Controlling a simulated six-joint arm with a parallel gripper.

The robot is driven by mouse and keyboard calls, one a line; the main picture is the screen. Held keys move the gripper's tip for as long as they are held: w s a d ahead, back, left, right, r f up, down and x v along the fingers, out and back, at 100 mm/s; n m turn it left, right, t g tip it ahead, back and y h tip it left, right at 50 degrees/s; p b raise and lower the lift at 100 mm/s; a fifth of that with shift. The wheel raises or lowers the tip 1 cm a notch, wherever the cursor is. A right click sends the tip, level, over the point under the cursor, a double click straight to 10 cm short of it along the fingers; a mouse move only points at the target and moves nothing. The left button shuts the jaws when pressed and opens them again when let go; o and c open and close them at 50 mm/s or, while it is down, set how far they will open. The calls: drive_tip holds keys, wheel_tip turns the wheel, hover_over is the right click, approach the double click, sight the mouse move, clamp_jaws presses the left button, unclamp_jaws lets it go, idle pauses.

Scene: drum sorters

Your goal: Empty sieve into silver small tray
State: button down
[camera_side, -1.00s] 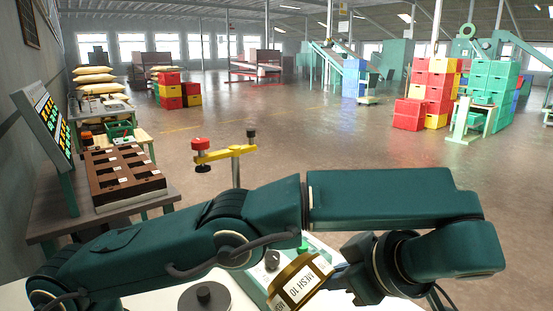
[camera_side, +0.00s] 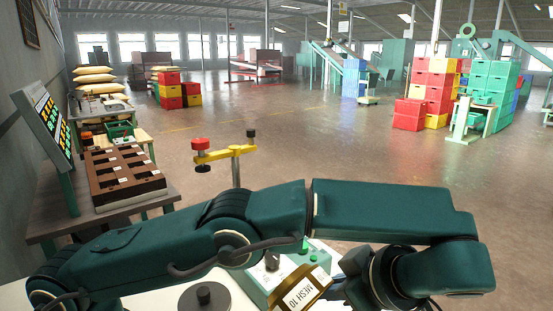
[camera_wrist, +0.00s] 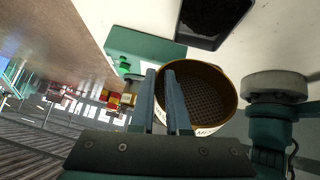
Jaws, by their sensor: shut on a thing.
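A round brass-rimmed sieve labelled MESH 10 (camera_side: 306,287) is low in the side view, partly cut off by the bottom edge. In the wrist view the sieve (camera_wrist: 212,98) shows its dark mesh inside; I cannot tell whether material lies on it. My gripper (camera_wrist: 160,74) is shut on the sieve's near-left rim and holds it tilted. A dark-looking tray (camera_wrist: 184,38) is at the top of the wrist view, beyond the sieve and apart from it in the picture. The tray is cut off by the frame, and I cannot tell whether it is silver. No tray shows in the side view.
A pale green box (camera_side: 262,287) with green knobs stands close behind the sieve. A grey round base with a black knob (camera_side: 204,295) is to its left. A yellow bar on a post (camera_side: 226,153) rises behind my arm. White tabletop (camera_wrist: 273,55) is bare beside the tray.

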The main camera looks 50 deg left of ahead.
drive_tip(key=shift+r, duration=0.15)
drive_tip(key=shift+a+r+h, duration=0.15)
drive_tip(key=shift+r+h, duration=0.3)
drive_tip(key=shift+r, duration=0.15)
drive_tip(key=shift+a+r+h, duration=0.15)
drive_tip(key=shift+r+h, duration=0.3)
drive_tip(key=shift+r, duration=0.15)
drive_tip(key=shift+s+a+r+t+h, duration=0.15)
drive_tip(key=shift+a+h, duration=0.35)
drive_tip(key=shift+h, duration=0.3)
drive_tip(key=shift+w+a+t+h, duration=0.15)
drive_tip(key=shift+a+h, duration=0.3)
drive_tip(key=shift+h, duration=0.35)
drive_tip(key=a+h, duration=0.3)
drive_tip(key=h, duration=0.1)
drive_tip(key=s+a+n+t+h, duration=0.1)
drive_tip(key=a+h, duration=0.3)
drive_tip(key=h, duration=0.1)
drive_tip(key=a+f+n+t+h, duration=0.1)
drive_tip(key=a+h, duration=0.2)
drive_tip(key=h, duration=0.1)
drive_tip(key=shift+s+a, duration=0.25)
drive_tip(key=a+r+t+h, duration=0.1)
drive_tip(key=a+r+h, duration=0.2)
drive_tip(key=r, duration=1)
drive_tip(key=shift+s+a+h, duration=0.2)
drive_tip(key=shift+s+h, duration=0.1)
drive_tip(key=shift+h, duration=0.3)
